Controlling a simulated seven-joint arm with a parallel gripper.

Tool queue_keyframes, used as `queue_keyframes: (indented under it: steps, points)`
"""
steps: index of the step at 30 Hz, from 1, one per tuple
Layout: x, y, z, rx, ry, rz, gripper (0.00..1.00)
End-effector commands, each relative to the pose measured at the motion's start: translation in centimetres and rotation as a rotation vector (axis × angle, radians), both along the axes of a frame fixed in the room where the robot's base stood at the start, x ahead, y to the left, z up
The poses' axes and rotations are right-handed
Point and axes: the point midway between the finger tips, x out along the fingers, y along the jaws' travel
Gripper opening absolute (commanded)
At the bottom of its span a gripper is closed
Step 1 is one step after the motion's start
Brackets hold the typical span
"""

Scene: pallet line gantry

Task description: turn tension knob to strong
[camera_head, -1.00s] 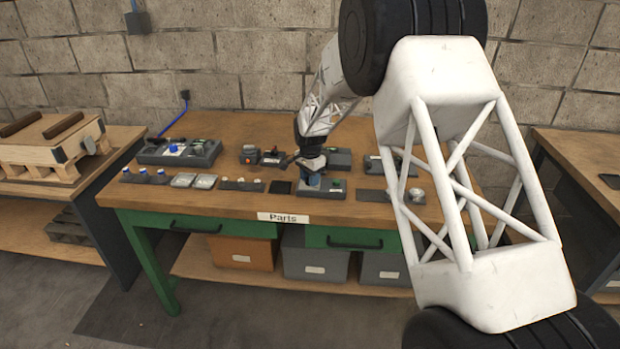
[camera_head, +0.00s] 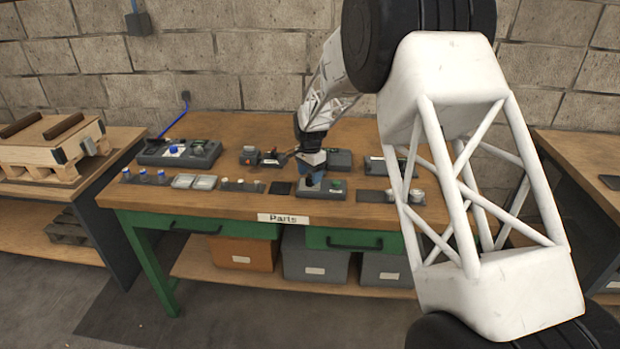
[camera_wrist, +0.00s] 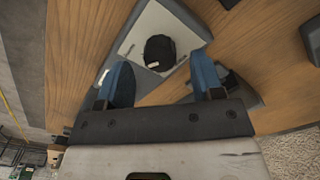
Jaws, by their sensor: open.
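In the wrist view a round black knob (camera_wrist: 159,52) sits on a light plate on top of a grey box (camera_wrist: 177,9). My gripper (camera_wrist: 162,68) is open, with its two blue fingers apart on either side of the knob's near side. I cannot tell whether either finger touches the knob. I cannot make out a pointer or setting mark on it. The knob is hidden there by the gripper.
The wooden workbench (camera_head: 240,207) holds other control boxes close by. A box with a blue knob (camera_head: 174,150) stands at the left, and several small blue-capped parts (camera_head: 144,174) stand in front of it. A dark plate (camera_head: 374,196) lies just right of the gripper.

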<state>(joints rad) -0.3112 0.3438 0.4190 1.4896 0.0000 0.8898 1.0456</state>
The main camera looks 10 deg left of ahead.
Motion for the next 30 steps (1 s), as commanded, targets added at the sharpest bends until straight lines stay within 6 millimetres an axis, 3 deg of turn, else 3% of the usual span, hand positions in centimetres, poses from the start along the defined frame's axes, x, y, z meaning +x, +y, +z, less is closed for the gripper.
queue_keyframes:
  steps: [12, 30]
  points:
    - [0.0, 0.0, 4.9, 0.0, 0.0, 0.0, 0.61]
    - [-0.2, -0.2, 5.9, 0.001, -0.002, 0.002, 0.61]
